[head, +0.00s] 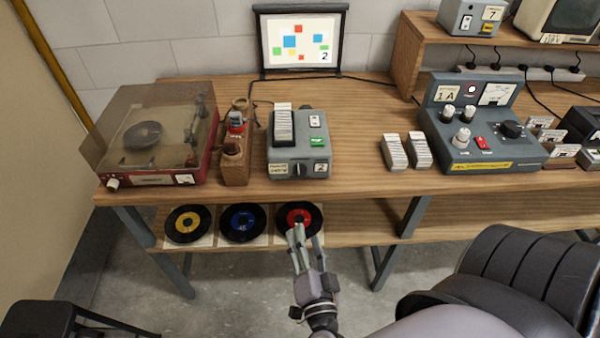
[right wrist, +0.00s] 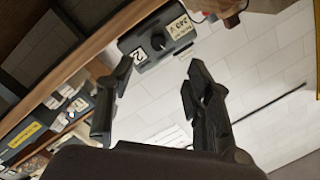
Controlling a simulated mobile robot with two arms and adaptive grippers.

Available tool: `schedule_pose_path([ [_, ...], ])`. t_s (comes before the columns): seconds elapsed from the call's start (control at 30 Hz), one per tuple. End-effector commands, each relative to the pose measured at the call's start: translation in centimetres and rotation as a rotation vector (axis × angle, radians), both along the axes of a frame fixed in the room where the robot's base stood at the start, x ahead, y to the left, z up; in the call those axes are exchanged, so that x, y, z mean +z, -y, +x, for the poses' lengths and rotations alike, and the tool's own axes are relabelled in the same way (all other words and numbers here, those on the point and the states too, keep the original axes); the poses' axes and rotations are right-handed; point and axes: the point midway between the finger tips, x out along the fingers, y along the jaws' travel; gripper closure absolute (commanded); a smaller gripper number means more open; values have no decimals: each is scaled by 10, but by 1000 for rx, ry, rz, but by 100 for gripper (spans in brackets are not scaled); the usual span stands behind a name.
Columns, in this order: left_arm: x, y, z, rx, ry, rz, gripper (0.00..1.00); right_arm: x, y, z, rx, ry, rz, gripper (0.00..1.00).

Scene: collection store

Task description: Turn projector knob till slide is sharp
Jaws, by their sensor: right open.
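The slide projector (head: 288,160) is a grey-green box on the wooden table, with a row of white slides (head: 284,126) on top. Its front carries a "2" label. The screen (head: 275,38) behind shows coloured squares and a "2" with fairly distinct edges at this size. My right gripper (head: 297,232) is open and empty, in front of and below the table edge, apart from the projector. In the right wrist view the projector (right wrist: 149,55) shows beyond the open fingers (right wrist: 160,75). My left gripper is not in view.
A record player (head: 155,180) and a wooden rack (head: 236,170) stand left of the projector. Slide boxes (head: 394,154) and a control console (head: 475,130) stand to its right. Several records (head: 242,222) lie on the shelf below. The tabletop directly right of the projector is clear.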

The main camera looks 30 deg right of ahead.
Motion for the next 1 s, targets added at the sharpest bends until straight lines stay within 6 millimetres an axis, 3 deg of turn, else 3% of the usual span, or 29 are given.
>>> schedule_pose_path([
  [0.13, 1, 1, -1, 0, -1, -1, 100, 13, 10, 1, -38, 26, 25, 53],
  [0.27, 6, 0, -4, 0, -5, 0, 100, 15, 16, 15, -38, 28, 24, 53],
  [0.8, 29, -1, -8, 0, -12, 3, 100, 14, 68, 117, -35, 27, 21, 53],
  [1.0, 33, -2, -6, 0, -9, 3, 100, 12, 81, 143, -34, 26, 23, 53],
])
